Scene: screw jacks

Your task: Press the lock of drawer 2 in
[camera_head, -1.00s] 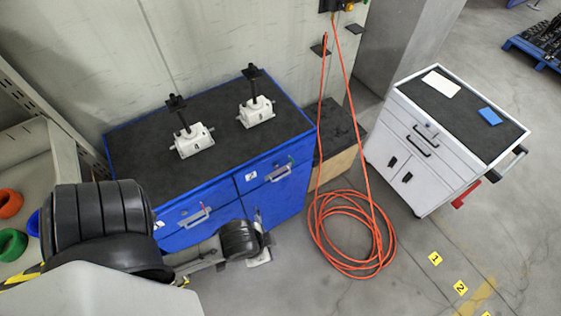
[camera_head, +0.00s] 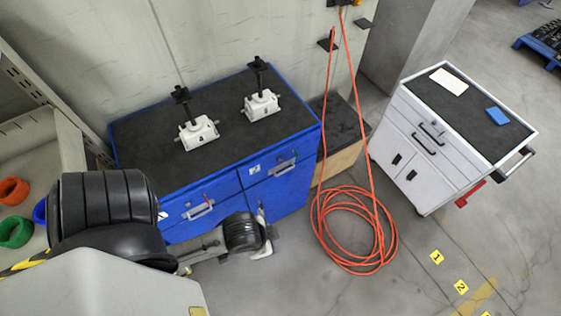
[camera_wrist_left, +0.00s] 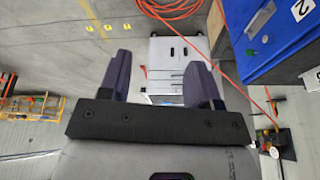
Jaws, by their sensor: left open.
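The blue cabinet (camera_head: 290,190) has two drawers side by side in its front. The right drawer has a handle (camera_head: 283,168) and a white label (camera_head: 255,169). In the left wrist view a label reading 2 (camera_wrist_left: 302,8) shows on the blue front at upper right. Small pale fittings (camera_wrist_left: 265,38) sit near it; I cannot tell clearly which is the lock. My left gripper (camera_head: 266,240) is in front of the cabinet, low, below the right drawer. In the left wrist view its two fingers (camera_wrist_left: 158,78) are apart, with nothing between them. My right gripper is not in view.
Two white screw jacks (camera_head: 198,132) (camera_head: 262,105) stand on the cabinet's dark top. A coiled orange hose (camera_head: 358,235) lies on the floor to the right. A white trolley (camera_head: 410,160) stands further right. The floor between hose and trolley is clear.

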